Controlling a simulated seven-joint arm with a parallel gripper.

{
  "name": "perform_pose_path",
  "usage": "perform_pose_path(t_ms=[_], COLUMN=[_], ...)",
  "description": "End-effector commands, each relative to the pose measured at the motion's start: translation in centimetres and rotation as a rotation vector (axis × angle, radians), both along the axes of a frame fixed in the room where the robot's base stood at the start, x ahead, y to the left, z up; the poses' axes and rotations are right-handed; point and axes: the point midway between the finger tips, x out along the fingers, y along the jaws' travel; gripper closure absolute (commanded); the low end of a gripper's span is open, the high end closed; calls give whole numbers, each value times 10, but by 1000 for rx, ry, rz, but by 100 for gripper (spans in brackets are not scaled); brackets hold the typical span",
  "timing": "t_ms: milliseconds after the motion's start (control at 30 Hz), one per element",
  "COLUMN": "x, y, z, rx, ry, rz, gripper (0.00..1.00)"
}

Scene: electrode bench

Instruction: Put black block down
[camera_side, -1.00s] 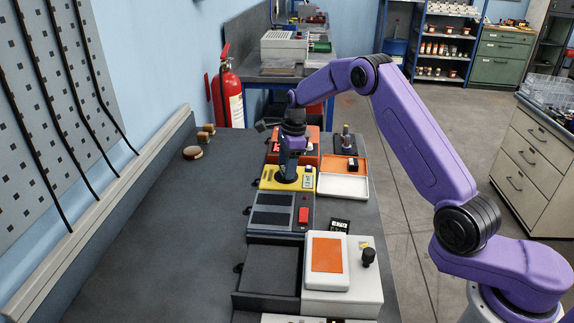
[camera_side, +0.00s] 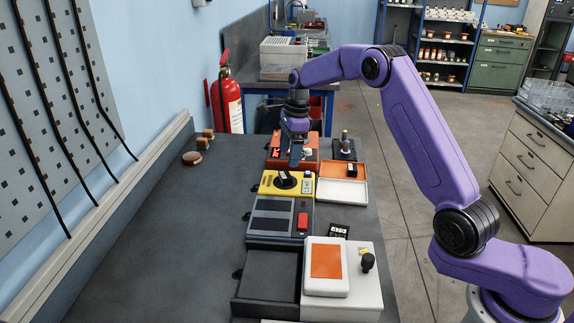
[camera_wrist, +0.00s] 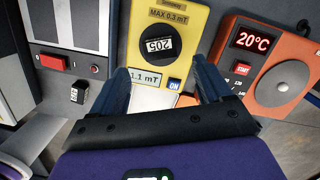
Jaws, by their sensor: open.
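A small black block with a white label reading "205" (camera_wrist: 159,45) lies on the round black pad of the yellow meter (camera_wrist: 190,22). In the side view the block (camera_side: 283,176) shows as a small white-and-dark patch on the pad of the yellow meter (camera_side: 268,188). My gripper (camera_side: 295,163) is above the bench, just behind the block and near the orange unit. In the wrist view my gripper (camera_wrist: 162,82) has its two fingers wide apart with nothing between them. The block lies beyond the fingertips, apart from them.
The orange heater unit (camera_side: 306,142) stands behind the meter. A grey unit with a red switch (camera_side: 272,217) is in front. The bench's left side is mostly clear.

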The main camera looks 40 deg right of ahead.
Motion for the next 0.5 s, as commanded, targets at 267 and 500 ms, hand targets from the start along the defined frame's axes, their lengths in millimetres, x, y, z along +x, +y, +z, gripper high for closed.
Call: perform_pose_path(t_ms=[267,500], x=[-2,-3], y=[-6,-7], z=[43,53], rx=[-1,0], ry=[-2,1], rz=[0,-1], gripper=[22,22])
